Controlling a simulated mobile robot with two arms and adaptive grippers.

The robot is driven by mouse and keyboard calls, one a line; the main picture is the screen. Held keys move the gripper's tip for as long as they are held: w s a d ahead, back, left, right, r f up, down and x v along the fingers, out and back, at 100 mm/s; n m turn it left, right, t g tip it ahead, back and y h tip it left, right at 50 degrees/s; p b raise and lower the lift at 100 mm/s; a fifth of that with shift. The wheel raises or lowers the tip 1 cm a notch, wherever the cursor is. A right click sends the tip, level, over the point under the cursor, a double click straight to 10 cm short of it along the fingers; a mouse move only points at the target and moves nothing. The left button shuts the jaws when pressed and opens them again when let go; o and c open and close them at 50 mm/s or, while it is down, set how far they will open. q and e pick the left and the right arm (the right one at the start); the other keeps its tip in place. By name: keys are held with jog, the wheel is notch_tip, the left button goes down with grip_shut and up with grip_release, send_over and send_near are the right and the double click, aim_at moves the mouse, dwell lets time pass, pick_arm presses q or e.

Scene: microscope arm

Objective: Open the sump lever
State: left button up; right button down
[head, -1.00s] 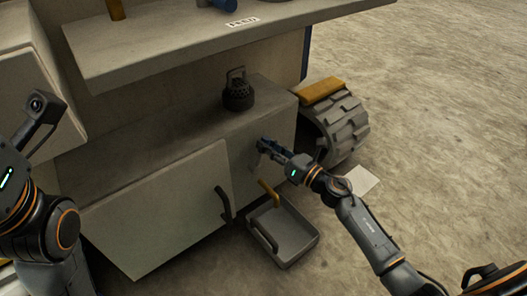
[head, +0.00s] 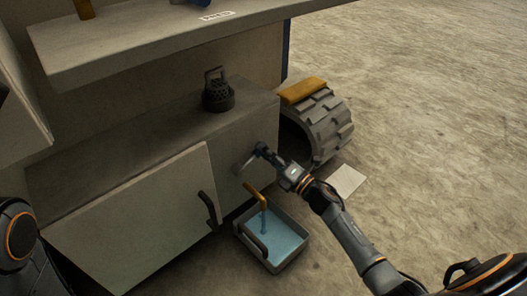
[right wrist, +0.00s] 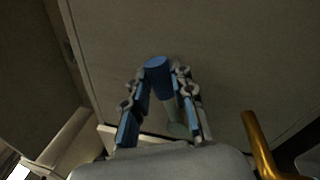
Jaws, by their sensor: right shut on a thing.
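The sump lever has a blue knob (right wrist: 158,66) and a pale stem (right wrist: 175,113) in the right wrist view. My right gripper (right wrist: 160,85) is shut on the lever, a finger on each side of the knob. In the head view this gripper (head: 260,151) is at the front of the grey cabinet, and the lever is mostly hidden. A brass spout (head: 252,190) sticks out below; it also shows in the right wrist view (right wrist: 262,145). Blue liquid runs from it into a grey tray (head: 241,231) on the floor, which holds blue liquid. My left gripper is out of view.
A cabinet door (head: 140,220) with a dark handle (head: 209,209) is left of the tray. A ridged wheel (head: 325,127) and a white sheet (head: 346,180) are at right. The floor beyond is clear.

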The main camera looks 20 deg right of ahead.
jog(key=shift+d+f+m, duration=0.15)
jog(key=shift+f+m, duration=0.2)
jog(key=shift+m, duration=0.05)
jog(key=c, duration=1.1)
grip_release()
jog(key=v, duration=1.2)
